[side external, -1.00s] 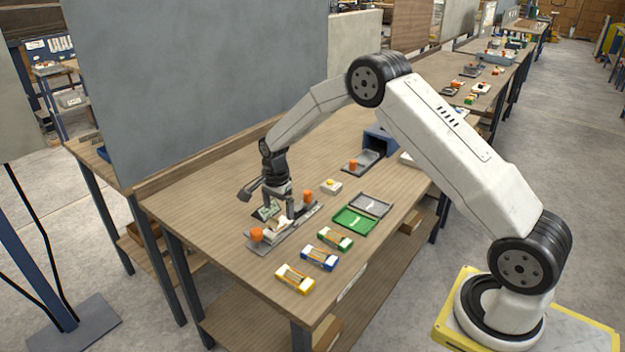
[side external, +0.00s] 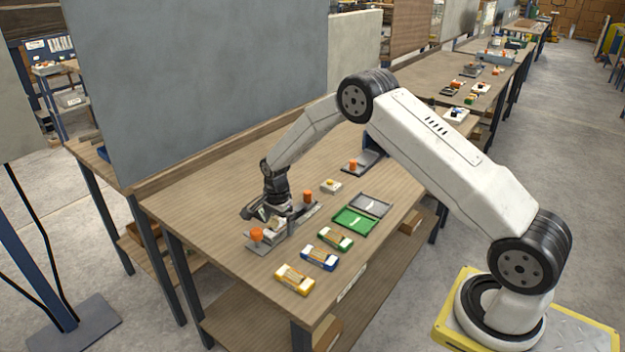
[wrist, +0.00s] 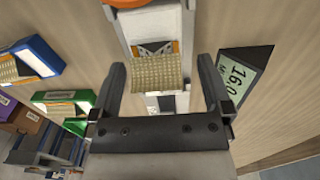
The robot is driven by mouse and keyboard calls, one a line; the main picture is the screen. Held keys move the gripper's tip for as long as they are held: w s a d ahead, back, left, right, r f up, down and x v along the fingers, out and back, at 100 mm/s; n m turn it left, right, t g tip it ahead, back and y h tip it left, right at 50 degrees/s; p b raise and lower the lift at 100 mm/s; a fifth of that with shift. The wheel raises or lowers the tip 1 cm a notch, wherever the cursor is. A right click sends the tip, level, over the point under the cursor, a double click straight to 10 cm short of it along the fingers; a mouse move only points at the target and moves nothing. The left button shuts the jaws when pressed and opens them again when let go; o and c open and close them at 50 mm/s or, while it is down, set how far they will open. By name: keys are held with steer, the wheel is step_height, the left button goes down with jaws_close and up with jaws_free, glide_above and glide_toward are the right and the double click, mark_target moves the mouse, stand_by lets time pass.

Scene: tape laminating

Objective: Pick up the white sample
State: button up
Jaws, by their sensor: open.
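The white sample (side external: 275,224) appears as a pale piece on a grey fixture (side external: 259,247) between two orange knobs. In the wrist view a cream, woven-looking pad (wrist: 160,73) lies between my fingertips, with a white strip (wrist: 155,22) just beyond it; I cannot tell for certain which is the sample. My gripper (wrist: 161,68) is open, one finger on either side of the pad, with visible gaps. In the side view my gripper (side external: 277,213) is low over the fixture and partly hides the sample. Contact with the pad cannot be told.
Yellow (side external: 295,279), blue (side external: 319,257) and green (side external: 335,238) holders stand toward the table's front edge. A green tray (side external: 353,221) and a grey tray (side external: 370,204) lie to the right.

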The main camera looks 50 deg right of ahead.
jaws_close()
stand_by(0.3)
steer(key=shift+r, duration=0.1)
steer(key=shift+r, duration=0.75)
steer(key=s+a+r, duration=0.1)
steer(key=s+r, duration=1)
steer(key=s, duration=0.3)
steer(key=shift+a+r, duration=0.15)
steer(key=shift+a, duration=0.15)
